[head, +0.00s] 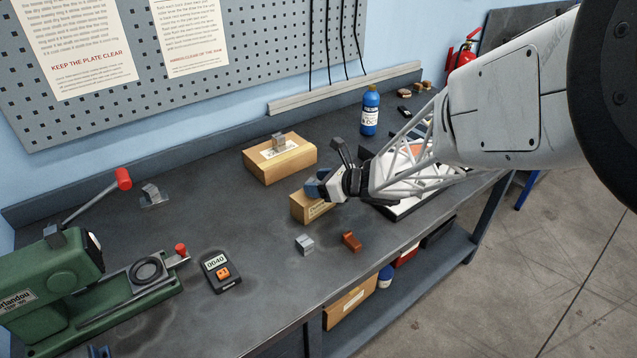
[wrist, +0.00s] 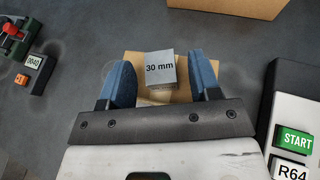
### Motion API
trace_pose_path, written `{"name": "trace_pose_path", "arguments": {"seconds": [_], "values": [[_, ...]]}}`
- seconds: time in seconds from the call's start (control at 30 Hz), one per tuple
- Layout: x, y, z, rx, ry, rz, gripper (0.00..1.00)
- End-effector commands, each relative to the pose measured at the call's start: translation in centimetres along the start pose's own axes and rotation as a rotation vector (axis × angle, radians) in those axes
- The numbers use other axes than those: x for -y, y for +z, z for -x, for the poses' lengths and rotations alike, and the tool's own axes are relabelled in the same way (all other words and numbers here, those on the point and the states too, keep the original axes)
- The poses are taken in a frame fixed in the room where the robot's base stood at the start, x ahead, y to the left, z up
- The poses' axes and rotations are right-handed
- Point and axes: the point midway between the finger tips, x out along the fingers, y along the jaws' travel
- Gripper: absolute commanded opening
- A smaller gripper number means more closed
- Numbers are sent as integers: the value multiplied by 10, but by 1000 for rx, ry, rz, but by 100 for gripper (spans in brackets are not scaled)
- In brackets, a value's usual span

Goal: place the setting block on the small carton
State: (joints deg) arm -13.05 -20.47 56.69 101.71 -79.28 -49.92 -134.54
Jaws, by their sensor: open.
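The setting block, a grey metal block marked "30 mm" (wrist: 161,69), sits over the top of the small carton (wrist: 133,61) in the wrist view and appears to rest on it. My gripper (wrist: 163,75) is open, with one blue finger on each side of the block and a small gap at both sides. In the head view the small carton (head: 310,209) stands mid-bench with my gripper (head: 318,187) at its top. The block is not clearly seen there, hidden by the fingers.
A grey block (head: 304,244) and a copper-coloured block (head: 351,241) lie in front. A meter reading 0040 (head: 220,271) and a green machine (head: 60,285) are left. A blue bottle (head: 370,110) stands at the back.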

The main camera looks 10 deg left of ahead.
Motion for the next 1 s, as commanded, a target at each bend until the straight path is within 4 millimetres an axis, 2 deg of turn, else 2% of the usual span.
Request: {"name": "trace_pose_path", "arguments": {"seconds": [0.17, 0.37, 1.0], "values": [[0, 3, 3, 0, -1, 1, 57], [1, 3, 18, 1, -1, 1, 57], [0, 2, 100, 0, -3, -1, 57]]}}
